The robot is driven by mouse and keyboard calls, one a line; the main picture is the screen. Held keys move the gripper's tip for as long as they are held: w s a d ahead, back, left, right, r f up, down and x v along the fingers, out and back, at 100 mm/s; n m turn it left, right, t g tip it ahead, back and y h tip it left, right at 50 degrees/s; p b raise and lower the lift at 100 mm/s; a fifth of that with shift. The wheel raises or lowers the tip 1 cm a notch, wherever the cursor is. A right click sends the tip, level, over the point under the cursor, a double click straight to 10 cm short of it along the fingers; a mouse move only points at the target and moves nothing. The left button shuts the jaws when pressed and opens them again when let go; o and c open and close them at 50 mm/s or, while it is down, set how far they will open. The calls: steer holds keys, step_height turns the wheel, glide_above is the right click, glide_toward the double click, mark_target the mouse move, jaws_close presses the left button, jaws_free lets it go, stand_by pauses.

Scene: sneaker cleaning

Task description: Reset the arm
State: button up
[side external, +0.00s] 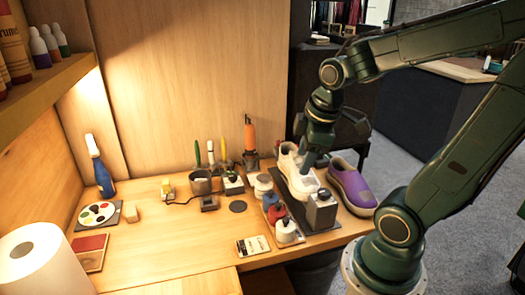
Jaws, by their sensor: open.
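My arm reaches in from the right, bent, with its wrist above the shoes. My gripper (308,170) points down at the white sneaker (290,160) and is open. Its fingertips are at or just above the sneaker's opening; the small size hides whether they touch it. The white sneaker sits on a dark mat (292,216) at the right end of the wooden table (190,235). A purple shoe (352,190) stands to the right of it. The gripper covers part of the white sneaker.
A grey square bottle (321,210) stands close in front of the sneaker. A paper roll (45,270) is front left. The table's front middle is mostly clear.

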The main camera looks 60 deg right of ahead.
steer(key=s+a+r+m+t+y, duration=0.1)
steer(key=s+a+r+m+t, duration=0.1)
steer(key=s+a+r+m, duration=0.2)
steer(key=shift+a+r+m+t, duration=0.3)
steer(key=shift+a+r+m, duration=0.5)
steer(key=shift+a, duration=1)
steer(key=shift+r, duration=0.1)
